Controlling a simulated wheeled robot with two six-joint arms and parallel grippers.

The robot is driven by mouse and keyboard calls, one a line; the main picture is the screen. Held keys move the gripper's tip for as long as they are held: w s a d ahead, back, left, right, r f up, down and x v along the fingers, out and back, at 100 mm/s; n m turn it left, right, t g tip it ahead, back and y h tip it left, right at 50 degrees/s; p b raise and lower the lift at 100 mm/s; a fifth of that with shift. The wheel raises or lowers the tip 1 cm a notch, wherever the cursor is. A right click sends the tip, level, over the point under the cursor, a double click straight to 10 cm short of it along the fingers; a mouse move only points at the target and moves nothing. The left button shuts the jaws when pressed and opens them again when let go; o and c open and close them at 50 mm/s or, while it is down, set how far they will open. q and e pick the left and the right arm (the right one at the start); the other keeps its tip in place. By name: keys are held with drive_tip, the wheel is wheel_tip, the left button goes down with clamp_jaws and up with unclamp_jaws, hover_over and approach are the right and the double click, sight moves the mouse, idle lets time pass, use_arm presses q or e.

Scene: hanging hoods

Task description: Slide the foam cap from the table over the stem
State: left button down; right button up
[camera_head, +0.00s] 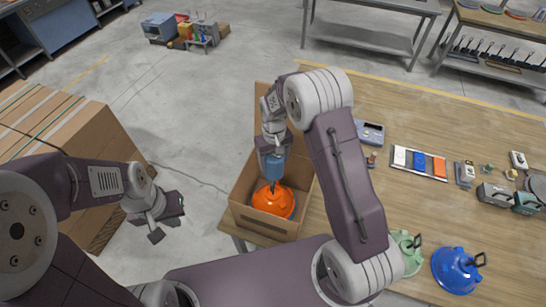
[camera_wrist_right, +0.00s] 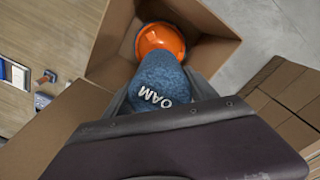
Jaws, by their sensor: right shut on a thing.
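My right gripper (camera_head: 272,148) is shut on the blue foam cap (camera_head: 273,167), which has white lettering in the right wrist view (camera_wrist_right: 163,82). The cap is held above an orange hood (camera_head: 273,203) inside an open cardboard box (camera_head: 240,215). A short dark piece of stem (camera_head: 272,186) shows between the cap and the hood. I cannot tell whether the cap is around the stem's top. In the right wrist view the cap hides the stem and part of the orange hood (camera_wrist_right: 160,38). My left gripper (camera_head: 169,219) is open and empty, left of the box.
The wooden table (camera_head: 430,120) holds a green hood (camera_head: 404,246) and a blue hood (camera_head: 453,270) with dark hooks, a tray of coloured blocks (camera_head: 418,162) and small devices. Large cartons (camera_head: 85,130) stand at left. The box flaps rise near my right gripper.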

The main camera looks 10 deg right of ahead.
drive_tip(key=f+b, duration=0.1)
drive_tip(key=f, duration=0.1)
drive_tip(key=w+f+b, duration=0.1)
drive_tip(key=f, duration=0.1)
drive_tip(key=w+f+b, duration=0.1)
drive_tip(key=f, duration=0.1)
drive_tip(key=shift+w+d+b, duration=0.1)
drive_tip(key=shift+b, duration=0.3)
drive_tip(key=shift+s+f, duration=0.1)
drive_tip(key=shift+s, duration=0.15)
drive_tip(key=shift+s+r, duration=0.2)
drive_tip(key=shift+s, duration=0.15)
drive_tip(key=shift+w+f, duration=0.25)
drive_tip(key=shift+w, duration=0.15)
use_arm(q)
drive_tip(key=f, duration=0.1)
drive_tip(key=w+f, duration=0.1)
drive_tip(key=f, duration=0.2)
drive_tip(key=shift+w+f, duration=0.35)
drive_tip(key=shift+w, duration=0.05)
drive_tip(key=shift+s, duration=0.2)
use_arm(e)
drive_tip(key=shift+s, duration=0.25)
